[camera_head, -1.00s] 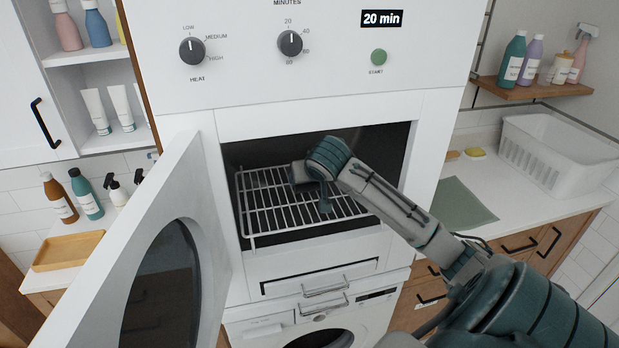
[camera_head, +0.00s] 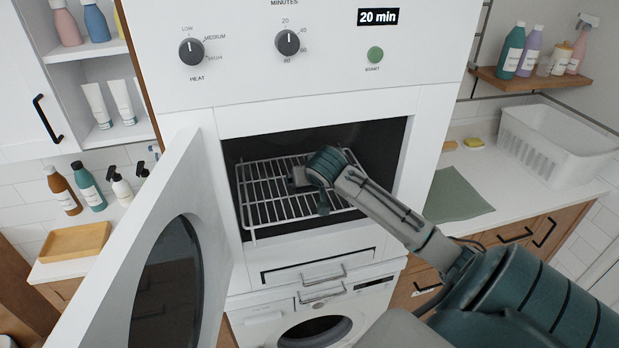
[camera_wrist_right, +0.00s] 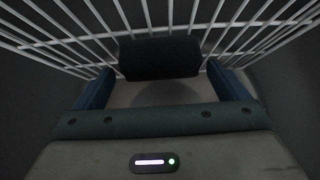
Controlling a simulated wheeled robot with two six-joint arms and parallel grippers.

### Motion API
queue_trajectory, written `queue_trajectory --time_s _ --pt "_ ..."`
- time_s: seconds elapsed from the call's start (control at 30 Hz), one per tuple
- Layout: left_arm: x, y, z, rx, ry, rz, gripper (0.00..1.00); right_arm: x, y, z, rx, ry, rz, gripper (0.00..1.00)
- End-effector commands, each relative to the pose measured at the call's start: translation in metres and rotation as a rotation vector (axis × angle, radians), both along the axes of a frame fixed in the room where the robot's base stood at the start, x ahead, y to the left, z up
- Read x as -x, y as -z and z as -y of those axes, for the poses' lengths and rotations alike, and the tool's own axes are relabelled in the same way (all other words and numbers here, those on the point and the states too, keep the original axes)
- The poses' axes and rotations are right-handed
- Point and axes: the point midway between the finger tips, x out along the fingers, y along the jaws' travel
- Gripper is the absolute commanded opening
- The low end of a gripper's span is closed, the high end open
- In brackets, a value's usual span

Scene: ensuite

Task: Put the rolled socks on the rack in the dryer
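The dryer (camera_head: 300,108) is open, its white door (camera_head: 130,250) swung out to the left. A white wire rack (camera_head: 262,212) lies inside its dark opening. The dark rolled socks (camera_wrist_right: 160,58) show in the right wrist view against the rack's bars, between my right fingers with a small gap on each side. My right gripper (camera_wrist_right: 160,78) is open. In the head view my right gripper (camera_head: 310,188) is inside the dryer over the rack, and I cannot clearly make out the socks there. My left gripper is not in view.
A washing machine (camera_head: 270,330) stands below the dryer. On the right counter are a green cloth (camera_head: 455,195) and a white basket (camera_head: 548,150). A wooden tray (camera_head: 75,242) and several bottles (camera_head: 88,188) stand on the left counter. The dryer opening's frame surrounds my right arm.

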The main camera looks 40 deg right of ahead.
Motion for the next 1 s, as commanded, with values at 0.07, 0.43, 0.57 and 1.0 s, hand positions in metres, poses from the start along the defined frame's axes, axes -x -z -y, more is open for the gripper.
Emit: queue_trajectory --time_s 0.07,0.43,0.57,1.0 --pt "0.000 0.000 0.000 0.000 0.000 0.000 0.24 0.000 0.000 0.000 0.000 0.000 0.000 0.94" --pt "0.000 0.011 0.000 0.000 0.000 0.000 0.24 0.016 -0.020 -0.008 0.006 -0.004 0.004 0.94" --pt "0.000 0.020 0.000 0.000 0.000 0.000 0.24 0.034 -0.040 -0.018 0.006 -0.004 0.004 0.94" --pt "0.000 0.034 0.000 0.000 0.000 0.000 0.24 0.073 -0.086 -0.040 0.001 0.000 0.002 0.94"
